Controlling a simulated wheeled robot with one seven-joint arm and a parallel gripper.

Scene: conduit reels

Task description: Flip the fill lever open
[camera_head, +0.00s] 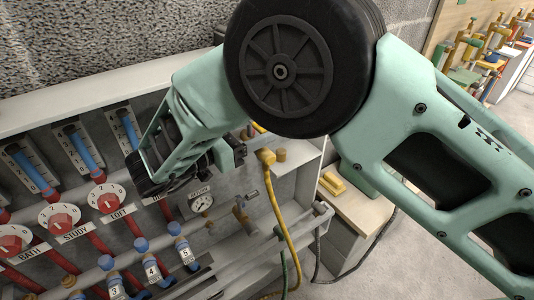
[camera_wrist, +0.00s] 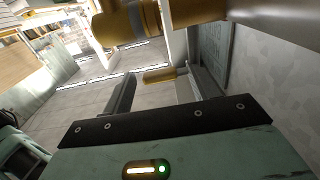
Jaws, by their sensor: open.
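My gripper (camera_head: 238,150) is open beside a brass valve fitting (camera_head: 265,157) with a yellow hose (camera_head: 287,225) hanging from it. In the wrist view my gripper's two dark fingers (camera_wrist: 163,90) stand apart. A short brass lever-like stub (camera_wrist: 160,75) shows between and beyond the fingertips; I see no clear contact. A larger brass valve body (camera_wrist: 118,25) lies just above it in that view. I cannot tell for certain which brass part is the fill lever. In the head view my arm hides part of the panel and the fitting.
Red dials (camera_head: 59,217) and numbered blue-capped valves (camera_head: 180,246) line the panel at left. A small cabinet (camera_head: 352,207) with a yellow object (camera_head: 333,183) stands at right.

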